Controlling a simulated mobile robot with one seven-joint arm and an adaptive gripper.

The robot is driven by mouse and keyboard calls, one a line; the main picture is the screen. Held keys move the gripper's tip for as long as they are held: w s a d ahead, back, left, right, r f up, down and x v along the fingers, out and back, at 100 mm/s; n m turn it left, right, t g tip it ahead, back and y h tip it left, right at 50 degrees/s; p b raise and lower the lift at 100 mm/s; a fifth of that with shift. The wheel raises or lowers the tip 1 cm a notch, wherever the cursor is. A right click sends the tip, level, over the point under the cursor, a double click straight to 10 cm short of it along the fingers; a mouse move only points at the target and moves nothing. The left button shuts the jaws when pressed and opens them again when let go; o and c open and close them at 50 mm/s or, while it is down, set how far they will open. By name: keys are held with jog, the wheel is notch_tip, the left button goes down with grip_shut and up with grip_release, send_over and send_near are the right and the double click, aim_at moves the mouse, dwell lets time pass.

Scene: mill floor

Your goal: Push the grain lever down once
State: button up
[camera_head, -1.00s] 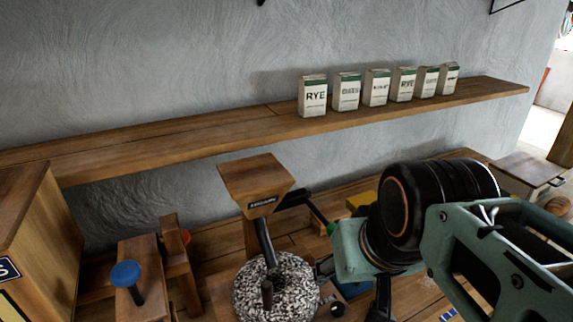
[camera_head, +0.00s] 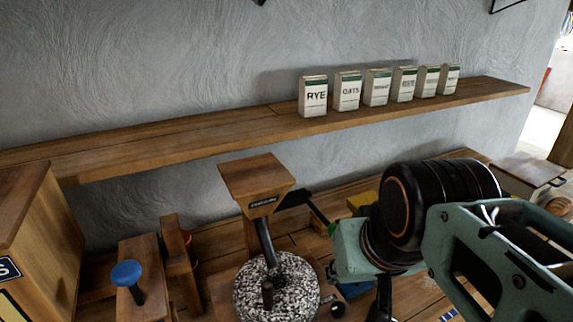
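A wooden hopper (camera_head: 256,180) with a small dark label stands above a round speckled millstone (camera_head: 277,290), and a dark chute slopes down between them. A dark bar (camera_head: 294,198) sticks out to the right behind the hopper. A small green piece (camera_head: 331,230) shows beside my arm, below and to the right of that bar. I cannot tell for sure which part is the grain lever. My gripper (camera_head: 333,268) is small and mostly hidden by my arm, right of the millstone and beside the green piece. Its fingers and any contact are unclear.
A blue knob (camera_head: 126,273) on a dark stem rises from a wooden stand at left. A wooden cabinet (camera_head: 40,240) stands at far left. A wall shelf (camera_head: 200,137) holds several grain packets (camera_head: 313,97). A yellow item (camera_head: 361,201) lies behind my arm.

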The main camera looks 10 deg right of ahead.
grip_shut()
dwell(1.1)
